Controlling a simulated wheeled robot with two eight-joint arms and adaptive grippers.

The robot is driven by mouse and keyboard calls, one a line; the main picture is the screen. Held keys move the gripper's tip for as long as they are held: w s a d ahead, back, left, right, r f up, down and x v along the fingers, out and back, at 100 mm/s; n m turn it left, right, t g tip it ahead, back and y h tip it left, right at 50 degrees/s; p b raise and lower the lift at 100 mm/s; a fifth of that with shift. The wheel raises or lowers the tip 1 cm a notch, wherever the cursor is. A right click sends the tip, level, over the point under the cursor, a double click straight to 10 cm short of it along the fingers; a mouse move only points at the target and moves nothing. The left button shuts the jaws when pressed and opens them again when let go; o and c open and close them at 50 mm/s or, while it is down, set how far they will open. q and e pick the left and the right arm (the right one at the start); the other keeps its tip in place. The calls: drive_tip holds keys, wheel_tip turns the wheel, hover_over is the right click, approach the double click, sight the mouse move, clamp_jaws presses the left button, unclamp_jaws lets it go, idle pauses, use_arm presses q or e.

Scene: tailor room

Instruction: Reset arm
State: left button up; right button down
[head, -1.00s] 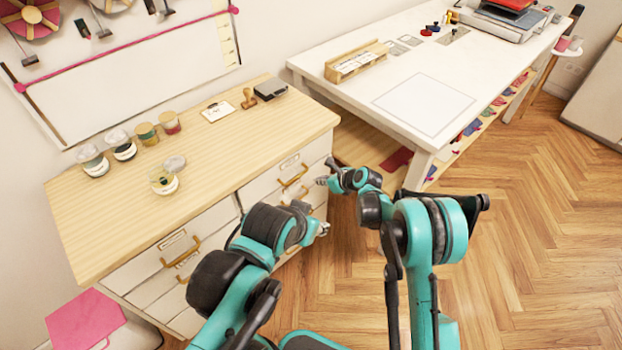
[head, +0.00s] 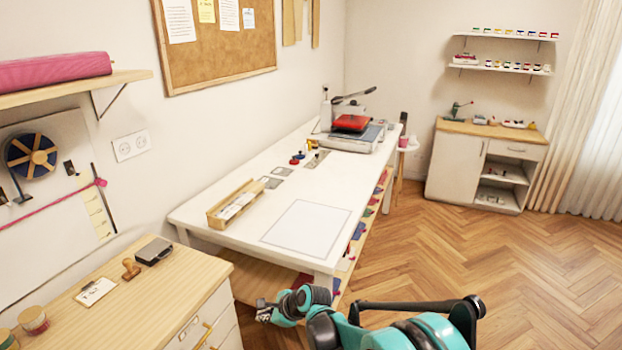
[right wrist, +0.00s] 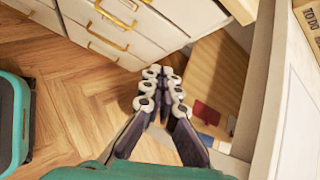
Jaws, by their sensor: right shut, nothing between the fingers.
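My right arm shows at the bottom of the head view, with its gripper (head: 264,309) near the front right corner of the wooden-topped drawer cabinet. In the right wrist view the right gripper (right wrist: 165,77) has its fingers together with nothing between them. It is in free air in front of the gap between the drawers and the white table. My left gripper and left arm are out of the head view.
The drawer cabinet (head: 150,292) is at lower left, holding a stamp (head: 131,268) and an ink pad (head: 153,251). The white table (head: 235,203) with a heat press (head: 350,134) stands beyond it. The wooden floor (head: 470,250) on the right is clear.

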drive_tip(key=s+d+r+n+t+h, duration=0.15)
drive_tip(key=s+d+r+n, duration=0.35)
drive_tip(key=d+r, duration=0.5)
drive_tip(key=s+d+r+n+t+h, duration=0.1)
drive_tip(key=s+d+n+h, duration=0.5)
drive_tip(key=s+d+n, duration=0.7)
drive_tip(key=s+d, duration=0.9)
drive_tip(key=shift+r, duration=0.25)
